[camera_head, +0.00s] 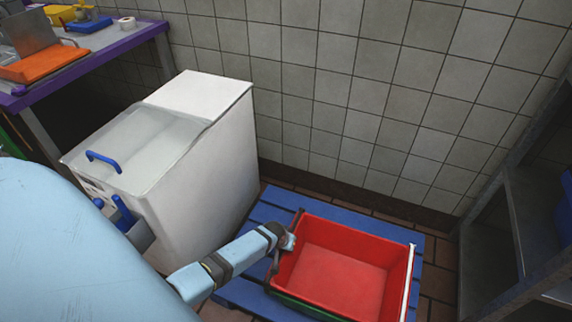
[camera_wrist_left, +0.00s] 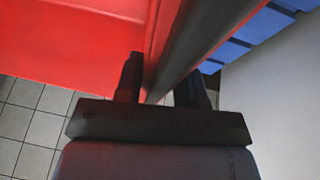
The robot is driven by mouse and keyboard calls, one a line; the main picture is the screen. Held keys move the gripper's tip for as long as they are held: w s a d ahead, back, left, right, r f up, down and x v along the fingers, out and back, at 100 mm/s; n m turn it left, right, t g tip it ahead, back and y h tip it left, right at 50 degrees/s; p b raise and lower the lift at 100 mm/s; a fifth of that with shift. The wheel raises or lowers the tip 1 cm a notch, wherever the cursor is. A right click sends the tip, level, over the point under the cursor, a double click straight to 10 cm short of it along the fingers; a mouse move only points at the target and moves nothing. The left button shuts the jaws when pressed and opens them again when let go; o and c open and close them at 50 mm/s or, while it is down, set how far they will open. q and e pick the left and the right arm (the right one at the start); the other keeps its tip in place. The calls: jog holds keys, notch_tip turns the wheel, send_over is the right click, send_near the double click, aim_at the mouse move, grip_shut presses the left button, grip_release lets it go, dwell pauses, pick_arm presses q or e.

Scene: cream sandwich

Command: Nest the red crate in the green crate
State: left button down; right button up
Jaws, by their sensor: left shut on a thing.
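The red crate (camera_head: 340,275) is empty and stands at the lower right of the head view, over the blue pallet. A strip of the green crate (camera_head: 308,309) shows below the red crate's near edge; the rest of it is hidden. The red crate appears to sit in or on the green crate, but I cannot tell whether it is fully down. My left gripper (camera_head: 284,251) is shut on the left rim of the red crate. In the left wrist view the rim runs between the fingers (camera_wrist_left: 162,88), with the red wall (camera_wrist_left: 70,50) beside it. My right gripper is not in view.
The blue pallet (camera_head: 270,213) lies on a brown tiled floor against the tiled wall. A white chest freezer (camera_head: 210,150) stands left of it. A grey metal shelf (camera_head: 530,220) stands on the right. A purple table (camera_head: 110,42) is at upper left.

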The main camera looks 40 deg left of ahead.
pick_arm(q)
jog(key=c, duration=0.7)
grip_release()
jog(key=shift+w+r, duration=0.1)
jog(key=shift+r, duration=0.05)
jog(key=shift+o, duration=0.2)
jog(key=shift+s, duration=0.2)
jog(key=p+v, duration=0.2)
jog(key=v, duration=0.2)
jog(key=shift+r, duration=0.1)
jog(key=p+v, duration=0.4)
jog(key=v, duration=0.5)
jog(key=shift+r, duration=0.2)
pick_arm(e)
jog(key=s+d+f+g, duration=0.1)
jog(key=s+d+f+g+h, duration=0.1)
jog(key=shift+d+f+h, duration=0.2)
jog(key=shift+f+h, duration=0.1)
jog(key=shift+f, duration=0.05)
pick_arm(q)
jog(key=shift+s, duration=0.1)
